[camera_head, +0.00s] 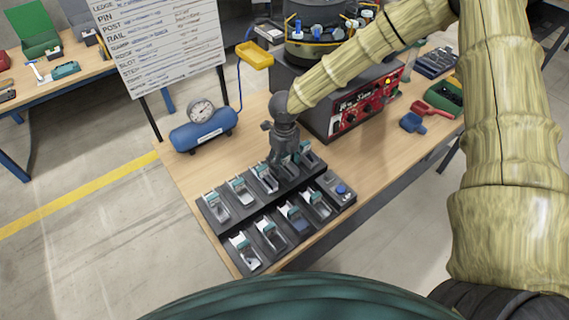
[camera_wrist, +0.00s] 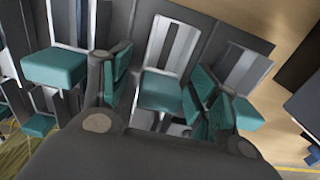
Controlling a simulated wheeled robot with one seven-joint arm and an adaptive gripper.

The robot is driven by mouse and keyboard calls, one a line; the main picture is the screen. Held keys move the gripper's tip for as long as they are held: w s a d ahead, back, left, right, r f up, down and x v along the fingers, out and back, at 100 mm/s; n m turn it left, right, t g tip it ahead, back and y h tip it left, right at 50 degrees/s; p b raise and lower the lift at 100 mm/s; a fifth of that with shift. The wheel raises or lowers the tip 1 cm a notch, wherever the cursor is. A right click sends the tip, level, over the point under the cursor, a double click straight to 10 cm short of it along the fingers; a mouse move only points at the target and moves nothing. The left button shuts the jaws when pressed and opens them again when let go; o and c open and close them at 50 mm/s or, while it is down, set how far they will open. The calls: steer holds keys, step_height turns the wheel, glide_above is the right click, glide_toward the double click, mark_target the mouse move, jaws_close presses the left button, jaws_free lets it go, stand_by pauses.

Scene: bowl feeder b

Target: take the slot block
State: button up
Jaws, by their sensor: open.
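A dark two-row rack (camera_head: 272,207) on the bench holds several blocks with teal parts, each in its own grey holder. I cannot tell by looking which one is the slot block. My gripper (camera_head: 278,161) points down over the right part of the back row and hides some of the holders there. In the wrist view my gripper (camera_wrist: 160,82) is open, with a teal block (camera_wrist: 163,91) showing between its fingers. A grey holder with upright dark bars stands behind that block. The lower part of the block is hidden by my gripper; contact cannot be told.
Similar teal blocks (camera_wrist: 54,68) stand close on both sides. A blue tank with a gauge (camera_head: 203,130) is behind left. A bowl feeder with a red panel (camera_head: 368,103) stands behind right. A written board (camera_head: 160,45) rises at the back. Bare bench lies right of the rack.

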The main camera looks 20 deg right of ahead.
steer(key=shift+c, duration=0.4)
steer(key=c, duration=1.2)
steer(key=shift+r, duration=0.1)
